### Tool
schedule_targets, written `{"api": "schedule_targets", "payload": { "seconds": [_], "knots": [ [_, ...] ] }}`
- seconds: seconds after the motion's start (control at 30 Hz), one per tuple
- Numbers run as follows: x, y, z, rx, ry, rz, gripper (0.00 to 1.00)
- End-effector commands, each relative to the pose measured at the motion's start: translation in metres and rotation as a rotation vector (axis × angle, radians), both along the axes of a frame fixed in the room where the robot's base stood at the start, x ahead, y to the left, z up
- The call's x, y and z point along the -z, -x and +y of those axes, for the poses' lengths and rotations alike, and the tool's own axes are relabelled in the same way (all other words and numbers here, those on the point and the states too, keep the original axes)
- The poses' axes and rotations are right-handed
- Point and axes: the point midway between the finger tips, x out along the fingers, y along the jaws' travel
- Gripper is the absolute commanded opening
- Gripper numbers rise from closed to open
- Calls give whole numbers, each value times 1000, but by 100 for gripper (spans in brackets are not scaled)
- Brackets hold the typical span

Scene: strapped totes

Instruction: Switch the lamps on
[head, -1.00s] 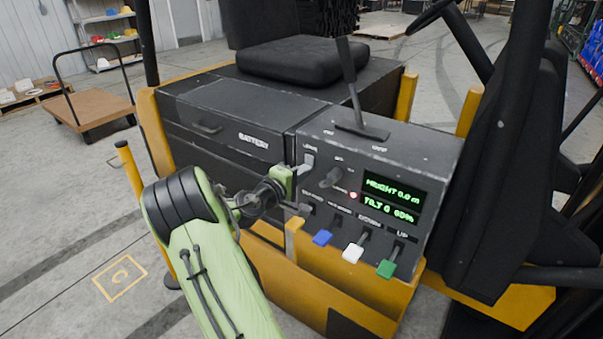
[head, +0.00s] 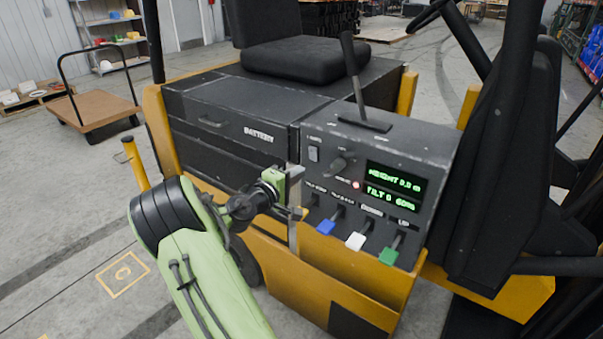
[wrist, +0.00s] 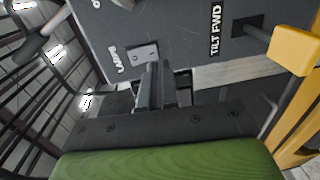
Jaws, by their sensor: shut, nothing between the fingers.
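The lamps switch (head: 313,153) is a small light-grey rocker plate at the upper left of the dark control panel, under its label. In the wrist view the switch plate (wrist: 142,54) sits beside the word LAMPS, just beyond my fingertips. I cannot tell which way the rocker is set. My gripper (head: 298,212) is in front of the panel's left edge, below the switch. In the wrist view my gripper (wrist: 154,80) has its dark fingers together, with nothing between them. A small gap or light touch at the panel cannot be told apart.
Blue (head: 326,227), white (head: 356,240) and green (head: 389,256) levers stick out below. A yellow lever (wrist: 295,48) is close by on the right in the wrist view.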

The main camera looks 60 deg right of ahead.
Motion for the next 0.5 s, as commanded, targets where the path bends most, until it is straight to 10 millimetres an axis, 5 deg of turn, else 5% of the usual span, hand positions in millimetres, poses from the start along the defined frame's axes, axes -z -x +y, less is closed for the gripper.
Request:
{"api": "schedule_targets", "payload": {
  "seconds": [0.3, 0.5],
  "knots": [
    [8, -12, 66, -6, -3, 3, 0],
    [10, -15, 90, -2, 0, 2, 0]
  ]
}}
